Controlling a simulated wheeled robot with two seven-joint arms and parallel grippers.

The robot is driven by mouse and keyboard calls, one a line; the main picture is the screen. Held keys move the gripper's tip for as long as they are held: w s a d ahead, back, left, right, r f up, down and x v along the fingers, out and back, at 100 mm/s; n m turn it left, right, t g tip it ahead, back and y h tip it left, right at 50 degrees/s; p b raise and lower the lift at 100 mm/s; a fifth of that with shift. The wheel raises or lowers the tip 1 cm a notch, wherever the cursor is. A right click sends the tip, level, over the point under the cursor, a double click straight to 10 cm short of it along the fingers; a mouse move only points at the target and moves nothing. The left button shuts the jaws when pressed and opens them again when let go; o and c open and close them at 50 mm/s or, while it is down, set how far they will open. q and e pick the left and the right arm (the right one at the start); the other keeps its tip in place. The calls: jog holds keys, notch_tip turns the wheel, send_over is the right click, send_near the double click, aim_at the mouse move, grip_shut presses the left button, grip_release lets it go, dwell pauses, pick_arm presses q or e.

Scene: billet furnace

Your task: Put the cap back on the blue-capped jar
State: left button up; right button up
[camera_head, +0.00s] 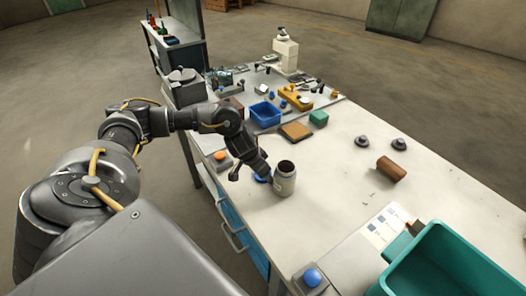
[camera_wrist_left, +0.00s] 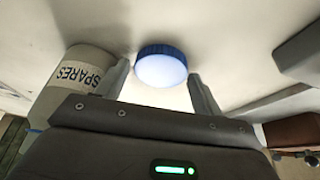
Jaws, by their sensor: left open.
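The jar (camera_head: 285,183) is a pale, upright, open-topped container with a dark mouth, near the table's left edge in the head view. In the left wrist view the jar (camera_wrist_left: 72,82) shows its SPARES label. The blue cap (camera_head: 262,179) lies on the table just left of the jar, partly hidden by my left gripper (camera_head: 255,172). In the left wrist view the blue cap (camera_wrist_left: 160,67), with a pale face and blue rim, sits between the two spread fingertips of my left gripper (camera_wrist_left: 163,80). The left gripper is open. My right gripper is not in view.
A teal bin (camera_head: 450,265) and a blue button box (camera_head: 312,277) stand at the near end. A brown cylinder (camera_head: 391,169) lies to the right. A blue tray (camera_head: 265,114) and green block (camera_head: 318,118) are farther back.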

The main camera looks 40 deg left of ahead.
pick_arm(q)
jog(key=shift+c, duration=0.5)
jog(key=c, duration=0.6)
jog(key=shift+c, duration=0.2)
jog(key=shift+r, duration=0.1)
jog(key=shift+r, duration=0.5)
jog(key=s+a+r+b, duration=0.2)
jog(key=s+a+r, duration=0.2)
jog(key=s+r, duration=0.7)
jog(key=shift+s+a+r, duration=0.2)
jog(key=shift+s+r, duration=0.2)
jog(key=shift+s, duration=0.75)
